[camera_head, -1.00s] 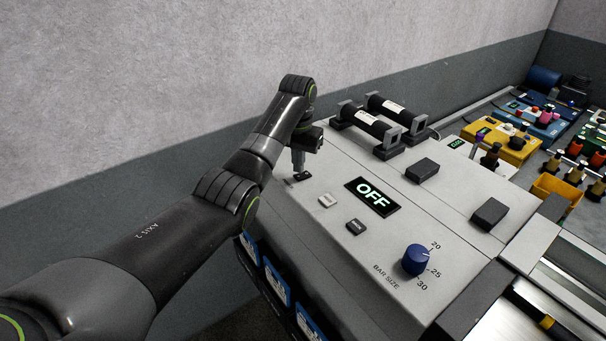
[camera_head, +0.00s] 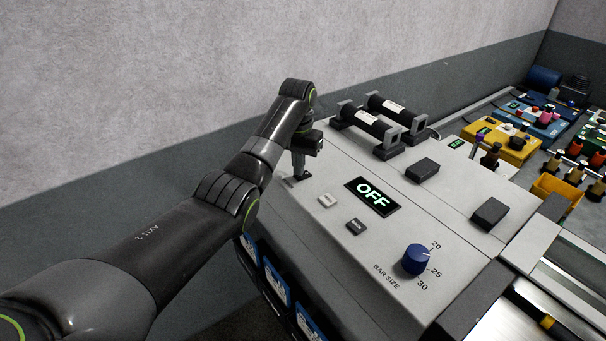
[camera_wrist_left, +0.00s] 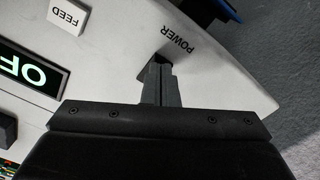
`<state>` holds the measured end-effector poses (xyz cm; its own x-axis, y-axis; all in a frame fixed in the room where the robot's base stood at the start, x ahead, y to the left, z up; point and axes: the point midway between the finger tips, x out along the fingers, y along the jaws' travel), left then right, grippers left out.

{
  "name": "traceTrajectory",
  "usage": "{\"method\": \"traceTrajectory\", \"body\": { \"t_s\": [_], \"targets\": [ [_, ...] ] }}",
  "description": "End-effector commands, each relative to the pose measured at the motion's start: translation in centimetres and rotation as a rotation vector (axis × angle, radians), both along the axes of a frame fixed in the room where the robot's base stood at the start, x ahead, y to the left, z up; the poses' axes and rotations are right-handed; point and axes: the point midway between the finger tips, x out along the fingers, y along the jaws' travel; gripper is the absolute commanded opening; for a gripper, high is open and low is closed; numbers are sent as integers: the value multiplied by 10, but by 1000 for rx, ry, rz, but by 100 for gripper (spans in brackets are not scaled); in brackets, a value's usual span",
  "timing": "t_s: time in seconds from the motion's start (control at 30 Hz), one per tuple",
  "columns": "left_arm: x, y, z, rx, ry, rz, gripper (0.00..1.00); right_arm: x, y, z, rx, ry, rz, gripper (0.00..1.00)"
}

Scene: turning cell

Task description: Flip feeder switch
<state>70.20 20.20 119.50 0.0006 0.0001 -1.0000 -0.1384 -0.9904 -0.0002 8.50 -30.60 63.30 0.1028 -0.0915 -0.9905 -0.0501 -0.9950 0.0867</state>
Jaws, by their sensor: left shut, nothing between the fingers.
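The feeder (camera_head: 325,165) is a grey cabinet with a black display (camera_head: 373,196) that reads OFF in green. My left gripper (camera_head: 300,177) points down at the panel's left corner, shut and empty. In the left wrist view the shut fingers (camera_wrist_left: 158,72) reach the dark switch spot beside the POWER label (camera_wrist_left: 177,40). The fingers hide most of the switch, so its position cannot be told. Contact with it cannot be told either. My right gripper is not in view.
The FEED button (camera_head: 327,200) and a dark button (camera_head: 356,226) lie near the display. A blue BAR SIZE knob (camera_head: 415,259) stands nearer the front. Two black rollers (camera_head: 368,119) sit at the back. Yellow tool trays (camera_head: 500,143) are at right.

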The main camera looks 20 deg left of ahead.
Motion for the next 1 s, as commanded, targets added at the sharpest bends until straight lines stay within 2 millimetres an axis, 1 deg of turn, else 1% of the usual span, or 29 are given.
{"method": "traceTrajectory", "body": {
  "t_s": [0.53,0.63,1.0],
  "targets": [
    [0,0,-9,0,1,0,0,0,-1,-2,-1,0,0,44],
    [0,0,-8,0,1,0,0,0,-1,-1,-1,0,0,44],
    [0,0,19,0,0,0,0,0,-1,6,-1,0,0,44]
  ]
}}
